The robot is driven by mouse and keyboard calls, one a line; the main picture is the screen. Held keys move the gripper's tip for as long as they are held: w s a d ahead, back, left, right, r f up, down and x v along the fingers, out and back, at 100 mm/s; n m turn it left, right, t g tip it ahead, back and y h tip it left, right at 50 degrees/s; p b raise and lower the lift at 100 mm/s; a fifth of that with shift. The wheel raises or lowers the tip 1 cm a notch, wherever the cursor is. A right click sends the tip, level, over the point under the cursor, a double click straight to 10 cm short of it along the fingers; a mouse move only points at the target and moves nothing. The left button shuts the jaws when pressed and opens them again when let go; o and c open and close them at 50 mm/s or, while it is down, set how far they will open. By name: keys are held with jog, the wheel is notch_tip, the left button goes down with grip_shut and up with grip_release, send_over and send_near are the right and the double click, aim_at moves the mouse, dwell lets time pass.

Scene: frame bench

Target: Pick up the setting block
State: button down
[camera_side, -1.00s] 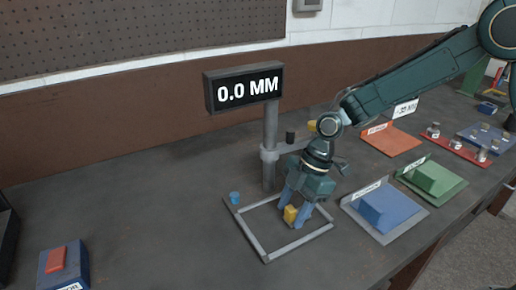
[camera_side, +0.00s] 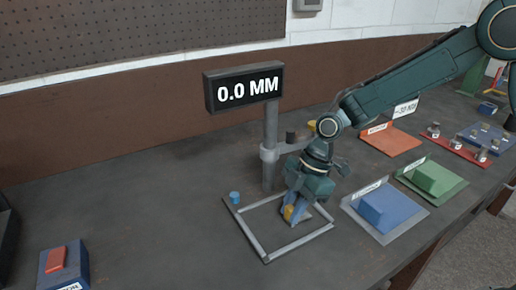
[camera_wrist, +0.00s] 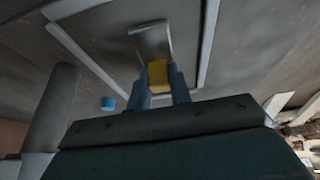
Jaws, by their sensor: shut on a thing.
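The setting block appears to be the small yellow block (camera_side: 288,213), inside the metal frame (camera_side: 285,252) on the bench. It also shows in the wrist view (camera_wrist: 158,74), between the two blue fingers. My gripper (camera_side: 294,212) points down and is shut on the yellow block. A grey metal piece (camera_wrist: 150,40) lies just beyond the block in the wrist view. The fingers partly hide the block in the side view, and I cannot tell whether it is clear of the surface below.
A post with a display (camera_side: 243,88) reading 0.0 MM stands behind the frame. A small blue cylinder (camera_side: 234,197) is at the frame's left corner. Blue (camera_side: 384,210) and green (camera_side: 432,182) trays with blocks stand to the right. The bench's left middle is clear.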

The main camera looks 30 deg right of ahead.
aim_at(292, 207)
notch_tip(292, 207, up, 20)
dwell(0.7)
jog(key=shift+a, duration=0.1)
dwell(0.5)
